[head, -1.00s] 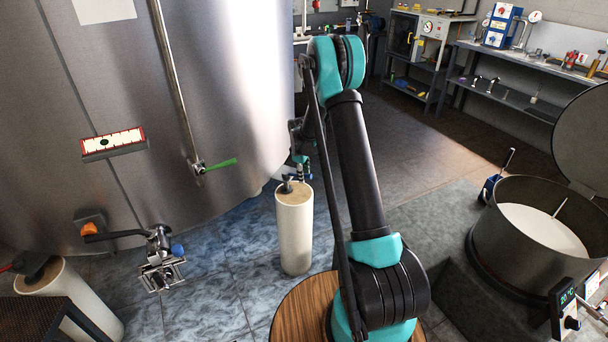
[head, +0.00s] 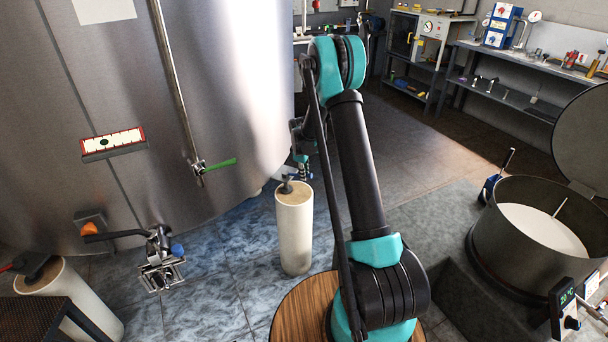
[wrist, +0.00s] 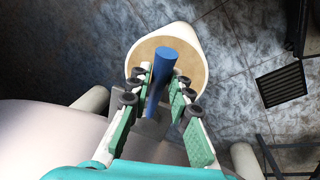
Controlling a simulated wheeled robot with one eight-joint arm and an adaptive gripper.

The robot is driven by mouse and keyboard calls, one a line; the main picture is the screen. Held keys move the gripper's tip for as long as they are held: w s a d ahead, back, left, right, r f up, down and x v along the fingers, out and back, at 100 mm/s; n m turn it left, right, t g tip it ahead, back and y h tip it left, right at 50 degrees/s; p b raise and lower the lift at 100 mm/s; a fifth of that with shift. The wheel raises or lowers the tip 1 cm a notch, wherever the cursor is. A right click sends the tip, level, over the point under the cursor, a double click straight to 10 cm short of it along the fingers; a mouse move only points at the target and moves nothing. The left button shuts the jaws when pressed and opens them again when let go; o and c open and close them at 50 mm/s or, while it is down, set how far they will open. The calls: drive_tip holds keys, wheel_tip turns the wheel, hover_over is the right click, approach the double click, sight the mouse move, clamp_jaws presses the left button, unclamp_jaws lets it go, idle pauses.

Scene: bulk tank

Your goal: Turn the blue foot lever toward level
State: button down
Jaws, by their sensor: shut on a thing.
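The blue foot lever (wrist: 160,76) is a thick round bar between my two fingers in the wrist view, slanting slightly, its rounded end toward the top. Its lower part runs toward a grey bracket and is partly hidden. How far it is from level cannot be told. My gripper (head: 301,172) shows small there, just above and behind this foot.
A round vat (head: 500,245) stands at the right. The wet tiled floor holds a drain grate (wrist: 282,85). Open floor lies at the back centre.

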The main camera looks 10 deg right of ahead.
drive_tip(key=shift+w+d+n+y, duration=0.15)
drive_tip(key=shift+w+d+n, duration=0.05)
drive_tip(key=shift+w+n, duration=0.5)
drive_tip(key=shift+w+d+n+y, duration=0.1)
drive_tip(key=shift+w+d+n, duration=0.25)
drive_tip(key=shift+n, duration=0.5)
drive_tip(key=shift+w+d+n+y, duration=0.1)
drive_tip(key=shift+w+n+y, duration=0.05)
drive_tip(key=shift+w+n, duration=0.6)
drive_tip(key=c, duration=1.4)
unclamp_jaws()
drive_tip(key=shift+s, duration=0.1)
drive_tip(key=shift+o, duration=0.2)
drive_tip(key=shift+r, duration=0.1)
wheel_tip(320, 180, up, 12)
drive_tip(key=s, duration=0.2)
drive_tip(key=shift+s+f, duration=0.15)
drive_tip(key=shift+f, duration=0.05)
drive_tip(key=shift+a, duration=0.1)
